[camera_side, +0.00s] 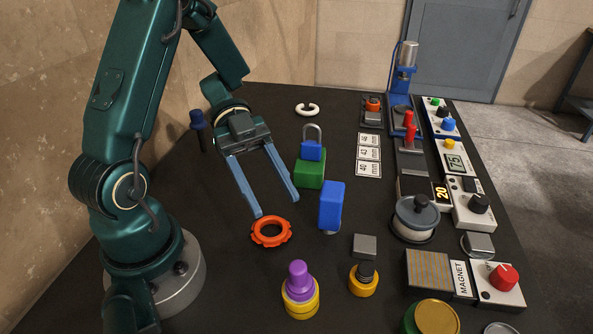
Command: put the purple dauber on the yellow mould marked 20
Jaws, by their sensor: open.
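The purple dauber (298,277) stands upright at the front centre, on or in a round yellow base (300,307); I cannot tell which. A dark block with a yellow 20 label (441,192) lies at the right, among the devices; it is the only 20 mark I can read. My gripper (276,206) is open and empty, its two long blue fingers pointing down toward the front. It is behind the dauber and apart from it, with an orange ring (271,232) near its fingertips.
A blue block (331,203) and a green block with a blue padlock (310,175) stand right of my gripper. A yellow-based dark knob (364,280) stands right of the dauber. A grey lidded pot (415,218) stands before the 20 block.

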